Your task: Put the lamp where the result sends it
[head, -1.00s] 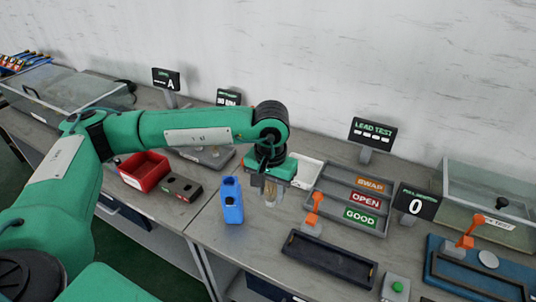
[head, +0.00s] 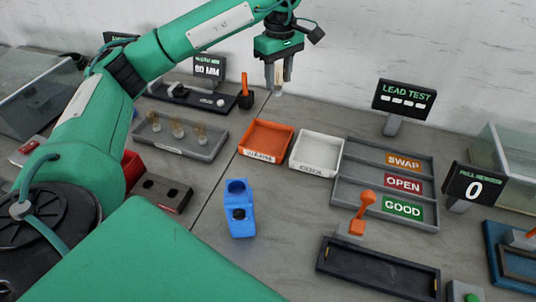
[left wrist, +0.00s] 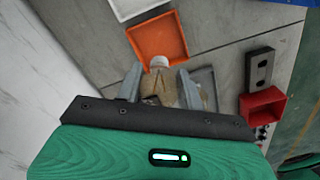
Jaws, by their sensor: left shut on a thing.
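My left gripper (head: 278,80) is shut on a small lamp (head: 278,91), held upright and high above the back of the bench. In the left wrist view the lamp (left wrist: 159,80) sits between the fingers, its pale end towards the orange tray (left wrist: 158,38). In the head view the orange tray (head: 250,149) and the white tray (head: 302,163) stand empty side by side. Right of them is a grey sorting tray (head: 343,187) with rows marked SWAP, OPEN and GOOD. The LEAD TEST display (head: 403,98) shows only dashes. My right gripper is out of view.
A grey tray (head: 165,148) holds several lamps. A blue holder (head: 240,210), a two-hole block (head: 160,192) and a black tray (head: 375,272) stand nearer. An orange lever (head: 363,205) stands by the sorting tray. A readout (head: 474,186) shows 0. Bench around the blue holder is clear.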

